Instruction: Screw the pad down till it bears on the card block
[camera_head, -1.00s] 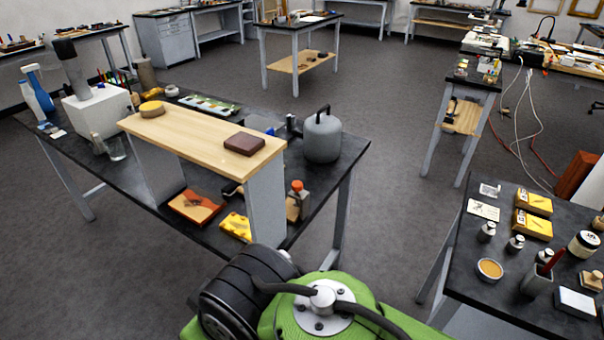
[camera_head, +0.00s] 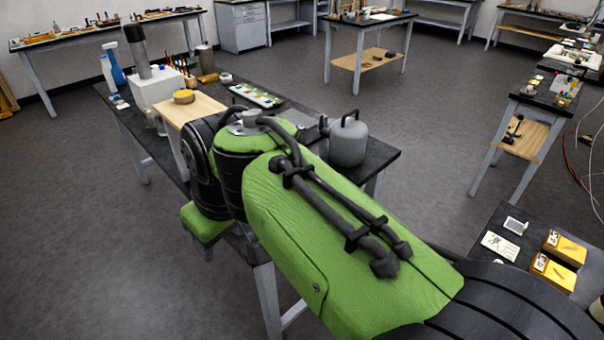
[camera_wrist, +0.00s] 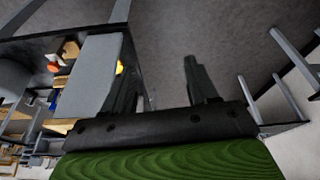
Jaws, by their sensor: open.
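I cannot pick out the pad or the card block for certain in either view. My gripper (camera_wrist: 158,68) shows in the wrist view with its two dark fingers apart and nothing between them. A grey upright panel (camera_wrist: 93,72), which looks like an end support of the wooden bench-top shelf, is just left of the fingers. A small yellow thing (camera_wrist: 120,68) shows at the panel's edge, partly hidden. In the head view my green arm covers the gripper and most of the wooden shelf (camera_head: 196,106); a round tan piece (camera_head: 184,96) sits on its visible end.
A grey canister (camera_head: 348,143) stands at the right of the dark bench. Another bench with yellow boxes (camera_head: 565,249) is at right. Open floor (camera_head: 430,130) lies between benches.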

